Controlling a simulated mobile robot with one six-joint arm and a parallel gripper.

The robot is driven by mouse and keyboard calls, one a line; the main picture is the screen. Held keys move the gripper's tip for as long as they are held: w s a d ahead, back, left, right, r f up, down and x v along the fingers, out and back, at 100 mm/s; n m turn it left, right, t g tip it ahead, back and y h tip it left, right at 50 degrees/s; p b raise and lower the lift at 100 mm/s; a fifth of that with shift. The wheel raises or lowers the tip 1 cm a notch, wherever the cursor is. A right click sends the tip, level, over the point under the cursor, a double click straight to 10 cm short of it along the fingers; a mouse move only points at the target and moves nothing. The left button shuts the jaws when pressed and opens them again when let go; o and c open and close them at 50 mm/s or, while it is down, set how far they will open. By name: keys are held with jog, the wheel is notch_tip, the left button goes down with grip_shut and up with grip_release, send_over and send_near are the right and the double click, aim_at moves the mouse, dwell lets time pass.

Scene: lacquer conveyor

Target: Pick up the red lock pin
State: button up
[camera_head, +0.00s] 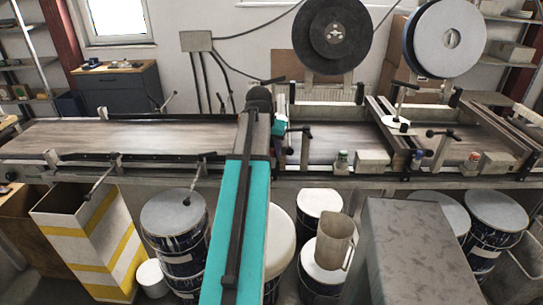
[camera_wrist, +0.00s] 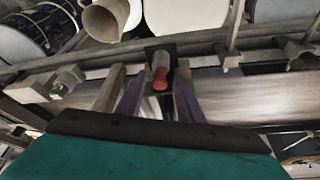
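A red lock pin (camera_wrist: 160,77) with a red end and a grey body shows near the middle of the wrist view, in front of a small dark plate. My gripper (camera_wrist: 160,95) has one purplish finger on each side below the pin, with a gap between them. It looks open, with the pin lined up with the gap; contact cannot be made out. In the head view my teal arm covers this pin and most of my gripper. A separate small red part (camera_head: 473,160) shows on the conveyor's front rail at the right.
The conveyor (camera_head: 110,139) runs across the scene, its left stretch clear. A green part (camera_head: 342,159) and a blue part (camera_head: 417,158) sit along the front rail. Paint buckets (camera_head: 175,215), a beige pitcher (camera_head: 334,243) and a striped bin (camera_head: 95,235) stand in front.

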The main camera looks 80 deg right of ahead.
aim_at(272, 149)
grip_shut()
jog(key=shift+r, duration=0.2)
dwell(0.3)
jog(key=shift+r+p, duration=1.5)
jog(key=shift+r, duration=0.25)
jog(key=shift+a+f, duration=0.1)
jog(key=shift+a, duration=0.3)
jog(key=s+a+b, duration=0.1)
jog(key=a+b, duration=0.1)
jog(key=a, duration=0.5)
jog(key=s+a+r+b, duration=0.1)
jog(key=a+b, duration=0.2)
jog(key=a, duration=0.4)
jog(key=shift+s+a+b, duration=0.3)
jog(key=shift+s+a, duration=0.05)
